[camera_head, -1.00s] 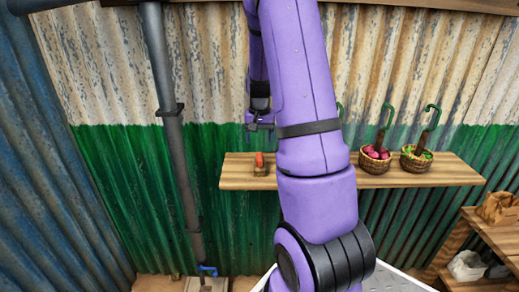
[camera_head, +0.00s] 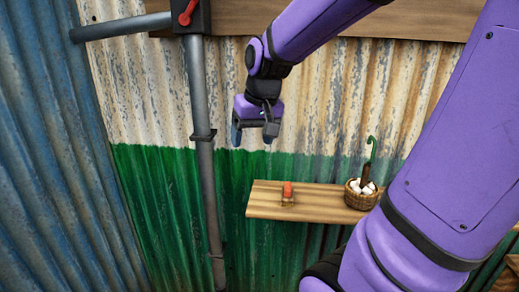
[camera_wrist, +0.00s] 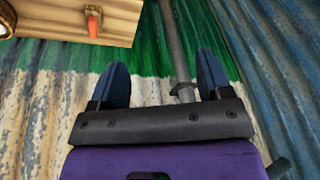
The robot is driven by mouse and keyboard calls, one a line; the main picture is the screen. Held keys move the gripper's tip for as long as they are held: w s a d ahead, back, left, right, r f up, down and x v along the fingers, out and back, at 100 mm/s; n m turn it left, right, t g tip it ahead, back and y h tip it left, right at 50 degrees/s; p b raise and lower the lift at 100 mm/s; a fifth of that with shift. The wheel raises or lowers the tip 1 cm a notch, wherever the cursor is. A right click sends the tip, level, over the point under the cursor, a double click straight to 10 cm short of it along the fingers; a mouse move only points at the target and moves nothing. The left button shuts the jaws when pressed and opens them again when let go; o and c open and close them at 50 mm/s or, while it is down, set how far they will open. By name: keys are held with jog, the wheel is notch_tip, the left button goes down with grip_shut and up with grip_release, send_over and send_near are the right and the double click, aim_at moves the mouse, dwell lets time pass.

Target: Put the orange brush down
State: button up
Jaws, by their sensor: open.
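The orange brush (camera_head: 288,191) rests on the left end of the wooden shelf (camera_head: 323,208). A darker wooden piece shows with it, too small to make out. In the wrist view the brush (camera_wrist: 93,22) lies near the top edge, on the shelf (camera_wrist: 125,28). My gripper (camera_head: 254,140) is above and a little left of the brush, apart from it. In the wrist view my gripper (camera_wrist: 165,72) has its two dark blue fingers spread wide with nothing between them.
A basket (camera_head: 359,199) of white items with a green hook stands on the shelf right of the brush. A grey pipe (camera_head: 199,95) runs down the corrugated wall left of my gripper, with a red-handled box (camera_head: 189,15) at the top.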

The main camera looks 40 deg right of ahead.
jog(key=s+a+r+n+t, duration=0.2)
jog(key=s+a+r+n, duration=0.1)
jog(key=s+a, duration=0.5)
jog(key=s, duration=0.3)
jog(key=shift+s+a+n, duration=0.35)
jog(key=shift+n, duration=0.05)
jog(key=shift+r, duration=0.1)
dwell(0.6)
